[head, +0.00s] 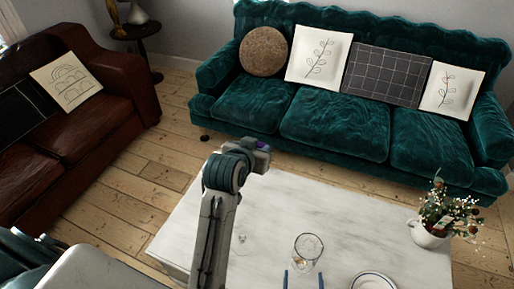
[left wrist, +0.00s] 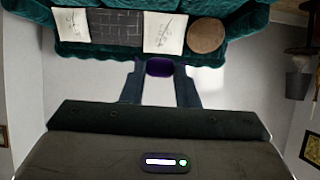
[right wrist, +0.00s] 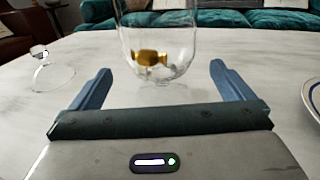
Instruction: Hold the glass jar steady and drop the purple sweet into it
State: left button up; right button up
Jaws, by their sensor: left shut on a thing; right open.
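The glass jar (head: 307,247) stands on the white marble table, with a gold wrapped sweet (right wrist: 150,58) inside near its bottom. In the right wrist view the clear jar (right wrist: 180,35) is ahead of my right gripper (right wrist: 159,80), whose blue fingers are open, one toward each side of it, not closed on it. In the head view my right gripper (head: 304,277) shows at the bottom edge, just in front of the jar. My left gripper (left wrist: 159,72) is shut on the purple sweet (left wrist: 160,67). In the head view it is raised, up and left of the jar, and mostly hides the sweet (head: 263,146).
A stemmed glass (right wrist: 42,75) is left of the jar. A plate (head: 373,282) lies to the right at the front, and a white pot with a flowering plant (head: 430,235) stands at the table's right. A green sofa (head: 335,130) is behind. The table's middle is mostly clear.

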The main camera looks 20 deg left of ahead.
aim_at(303, 274)
jog(key=shift+b+x, duration=0.5)
jog(key=shift+x, duration=1.55)
jog(key=shift+c, duration=0.4)
jog(key=c, duration=1.2)
